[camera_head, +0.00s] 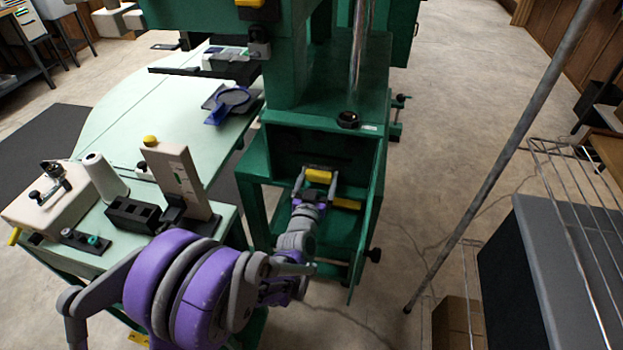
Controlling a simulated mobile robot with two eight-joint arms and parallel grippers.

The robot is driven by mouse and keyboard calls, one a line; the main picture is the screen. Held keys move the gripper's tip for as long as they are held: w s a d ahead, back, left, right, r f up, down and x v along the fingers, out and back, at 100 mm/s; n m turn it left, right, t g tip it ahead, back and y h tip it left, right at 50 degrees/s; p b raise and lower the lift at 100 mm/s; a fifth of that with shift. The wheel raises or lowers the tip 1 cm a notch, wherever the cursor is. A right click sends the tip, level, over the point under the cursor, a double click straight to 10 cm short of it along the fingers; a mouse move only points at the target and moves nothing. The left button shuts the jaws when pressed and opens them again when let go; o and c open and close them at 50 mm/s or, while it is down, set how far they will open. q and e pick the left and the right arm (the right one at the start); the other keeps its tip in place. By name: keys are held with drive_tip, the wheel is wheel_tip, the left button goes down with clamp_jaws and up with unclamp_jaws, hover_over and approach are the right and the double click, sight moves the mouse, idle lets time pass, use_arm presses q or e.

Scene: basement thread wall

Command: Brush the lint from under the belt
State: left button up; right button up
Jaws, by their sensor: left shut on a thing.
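My left gripper (315,187) reaches into the open lower bay of the green machine (312,110). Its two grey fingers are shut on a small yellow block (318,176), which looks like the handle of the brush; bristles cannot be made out. The held thing is in front of the dark recess of the bay. A second yellow piece (347,204) shows low in the bay, right of my wrist. I cannot make out the belt or any lint; the recess is dark and my arm covers part of the bay. My right gripper is not in view.
A pale green table (130,110) at the left bears a blue-handled hoop (230,102) and a white thread cone (104,175). A grey pole (500,150) and a wire rack (580,190) stand at the right. The bay's side walls are close around my wrist.

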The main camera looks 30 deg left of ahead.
sight(330, 180)
use_arm(q)
drive_tip(key=shift+w+d+f+b, duration=0.15)
drive_tip(key=shift+d+b, duration=0.25)
drive_tip(key=shift+d, duration=0.4)
drive_tip(key=shift+w+d+r+b, duration=0.1)
drive_tip(key=shift+w+d+b, duration=0.2)
drive_tip(key=shift+d, duration=0.5)
drive_tip(key=shift+w+d+b, duration=0.2)
drive_tip(key=shift+d+b, duration=0.15)
drive_tip(key=shift+d, duration=0.7)
drive_tip(key=shift+w+d+b, duration=0.2)
drive_tip(key=shift+d+b, duration=0.1)
drive_tip(key=shift+d, duration=0.75)
drive_tip(key=shift+s+a, duration=0.25)
drive_tip(key=shift+a, duration=0.65)
drive_tip(key=shift+s+a, duration=0.2)
drive_tip(key=shift+a, duration=0.65)
drive_tip(key=shift+s+a+p, duration=0.15)
drive_tip(key=shift+a+p, duration=0.15)
drive_tip(key=shift+a, duration=0.55)
drive_tip(key=shift+s+a+p, duration=0.15)
drive_tip(key=shift+a+p, duration=0.1)
drive_tip(key=shift+a, duration=0.6)
